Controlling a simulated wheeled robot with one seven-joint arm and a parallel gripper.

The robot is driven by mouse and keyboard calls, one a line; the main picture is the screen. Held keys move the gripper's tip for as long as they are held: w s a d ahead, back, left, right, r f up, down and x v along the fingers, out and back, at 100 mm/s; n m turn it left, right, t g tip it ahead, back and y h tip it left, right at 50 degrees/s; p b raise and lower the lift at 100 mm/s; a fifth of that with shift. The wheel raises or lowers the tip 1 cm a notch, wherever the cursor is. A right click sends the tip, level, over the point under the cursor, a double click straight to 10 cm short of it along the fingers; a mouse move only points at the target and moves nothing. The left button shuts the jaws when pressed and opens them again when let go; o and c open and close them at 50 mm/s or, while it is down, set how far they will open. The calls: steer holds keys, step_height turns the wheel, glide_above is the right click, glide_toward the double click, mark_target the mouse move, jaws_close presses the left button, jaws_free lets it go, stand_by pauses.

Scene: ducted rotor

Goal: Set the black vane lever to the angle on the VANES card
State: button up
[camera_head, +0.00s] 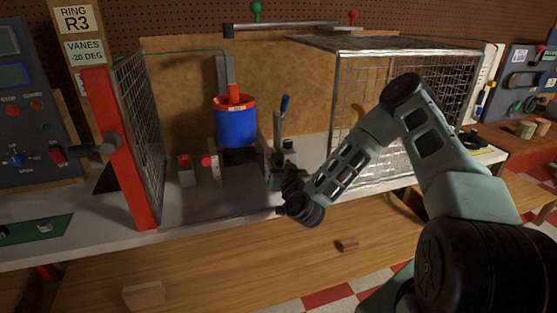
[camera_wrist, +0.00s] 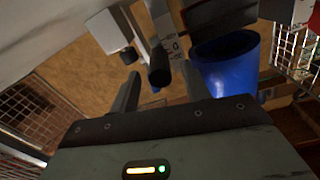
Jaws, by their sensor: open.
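The VANES card (camera_head: 86,52) reads -20 DEG in the head view, at the upper left. The black vane lever's grip (camera_wrist: 158,68) shows in the wrist view as a dark cylinder in front of a pale scale plate (camera_wrist: 172,38) bearing a 0. My gripper (camera_wrist: 160,80) is open, with one finger on each side of the grip in the picture; I see no clear contact. In the head view my gripper (camera_head: 283,186) is low at the bench front, right of the blue rotor duct (camera_head: 236,126). The lever's angle is not readable, and my wrist crowds that area.
A red-framed mesh guard (camera_head: 120,150) is at left, and a mesh cage (camera_head: 400,75) stands to the right. Small red-topped blocks (camera_head: 186,170) sit on the bench. A wood block (camera_head: 347,246) lies in front.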

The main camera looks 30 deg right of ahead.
mark_target(278, 158)
steer(key=shift+x, duration=1.1)
jaws_close()
steer(key=r+g+p, duration=0.1)
steer(key=p, duration=0.2)
steer(key=shift+w+r+p, duration=0.1)
steer(key=shift+r+p, duration=0.2)
steer(key=shift+r, duration=0.1)
steer(key=shift+w+r+g+y+p, duration=0.1)
steer(key=shift+r+g+y+p, duration=0.2)
steer(key=shift+g+p, duration=0.55)
steer(key=shift+d+p, duration=0.1)
steer(key=shift+p, duration=0.45)
steer(key=shift+f, duration=0.15)
